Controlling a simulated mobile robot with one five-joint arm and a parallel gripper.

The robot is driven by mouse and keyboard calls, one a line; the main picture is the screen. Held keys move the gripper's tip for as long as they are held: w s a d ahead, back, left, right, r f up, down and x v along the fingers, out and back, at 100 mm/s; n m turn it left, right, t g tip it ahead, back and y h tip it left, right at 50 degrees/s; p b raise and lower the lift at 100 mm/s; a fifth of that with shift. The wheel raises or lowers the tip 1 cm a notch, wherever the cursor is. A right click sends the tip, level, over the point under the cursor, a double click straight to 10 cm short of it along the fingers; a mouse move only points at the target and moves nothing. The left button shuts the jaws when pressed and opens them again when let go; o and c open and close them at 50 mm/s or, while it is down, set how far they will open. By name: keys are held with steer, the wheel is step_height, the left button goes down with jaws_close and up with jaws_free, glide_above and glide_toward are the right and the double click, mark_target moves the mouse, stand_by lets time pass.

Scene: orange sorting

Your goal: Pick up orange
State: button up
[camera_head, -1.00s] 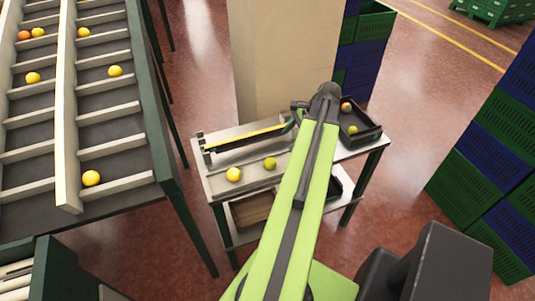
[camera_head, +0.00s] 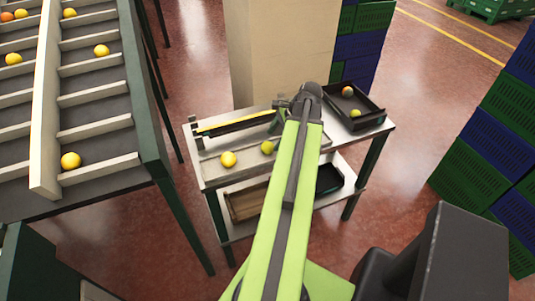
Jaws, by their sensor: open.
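A yellow-orange fruit (camera_head: 228,159) and a yellow-green fruit (camera_head: 267,147) lie in the shallow grey tray (camera_head: 212,174) on the small white table. The green one is just left of my arm. My gripper (camera_head: 275,126) is partly visible beside the arm's dark end joint, above the back of that tray. It is open, with no fruit seen in it; its fingertips are hard to make out. The black tray (camera_head: 372,123) at the table's right holds an orange fruit (camera_head: 347,91) and a yellow-green fruit (camera_head: 355,113).
A sloped sorting rack (camera_head: 108,98) with slats and several yellow and orange fruits stands at left. A yellow-edged bar (camera_head: 235,127) lies along the table's back. A beige pillar (camera_head: 280,50) rises behind. Green and blue crates (camera_head: 480,125) stand at right. Red floor is clear between.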

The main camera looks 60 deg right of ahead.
mark_target(271, 144)
steer(key=b+x, duration=0.4)
steer(key=x, duration=0.1)
steer(key=shift+s+d+f+b, duration=0.1)
steer(key=shift+s+f+b, duration=0.1)
steer(key=shift+s+b, duration=0.15)
steer(key=shift+w+f, duration=0.1)
steer(key=shift+w, duration=0.1)
steer(key=shift+r, duration=0.2)
steer(key=c, duration=1.2)
